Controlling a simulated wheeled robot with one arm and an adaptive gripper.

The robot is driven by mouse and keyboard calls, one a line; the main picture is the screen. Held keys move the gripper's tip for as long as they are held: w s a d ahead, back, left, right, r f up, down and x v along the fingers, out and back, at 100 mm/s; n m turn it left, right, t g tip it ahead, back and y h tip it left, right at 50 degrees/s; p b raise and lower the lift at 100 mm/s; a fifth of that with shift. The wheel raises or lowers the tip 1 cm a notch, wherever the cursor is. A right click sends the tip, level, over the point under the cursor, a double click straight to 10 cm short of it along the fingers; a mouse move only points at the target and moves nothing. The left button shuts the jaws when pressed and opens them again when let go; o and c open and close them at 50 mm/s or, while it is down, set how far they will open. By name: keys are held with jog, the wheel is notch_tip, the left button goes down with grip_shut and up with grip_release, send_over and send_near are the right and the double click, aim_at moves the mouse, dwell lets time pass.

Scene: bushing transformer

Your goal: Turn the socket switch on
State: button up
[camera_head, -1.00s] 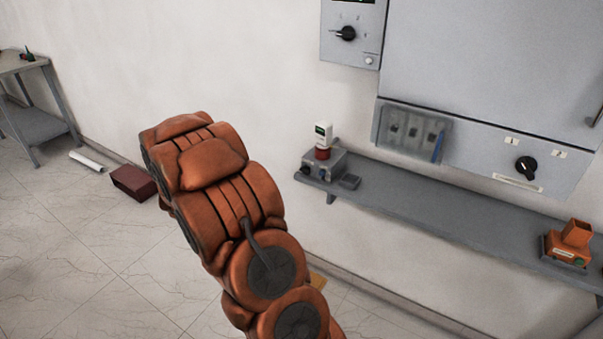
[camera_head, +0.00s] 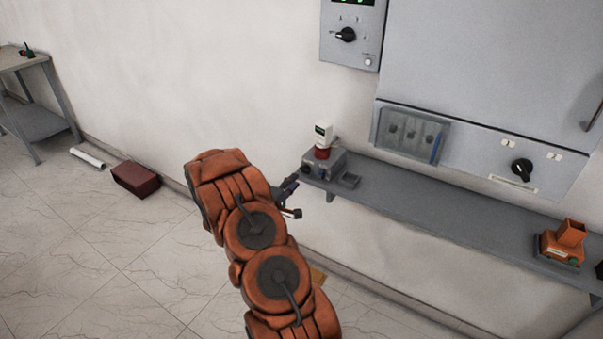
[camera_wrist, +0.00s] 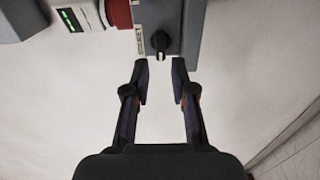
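The socket box (camera_head: 324,165) is a grey unit on the left end of the wall shelf, with a red plug and a white device with a green display (camera_head: 322,133) on top. In the wrist view its black rotary switch (camera_wrist: 160,42) shows on the grey face, beside a small label. My gripper (camera_wrist: 160,75) is open, its two fingers apart and empty. The fingertips point at the switch, one on each side of its line, a little short of it. In the head view my gripper (camera_head: 296,198) is partly hidden behind my orange arm, just left of and below the box.
The grey shelf (camera_head: 440,213) runs right along the wall to an orange device (camera_head: 562,243). Above it hangs a grey cabinet with a black knob (camera_head: 521,169). A dark red box (camera_head: 135,179) lies on the floor at left. Floor at left is mostly clear.

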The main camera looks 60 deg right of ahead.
aim_at(303, 172)
jog(key=shift+w+d+p, duration=0.2)
jog(key=shift+d+p, duration=0.8)
jog(key=shift+d, duration=2.05)
grip_shut()
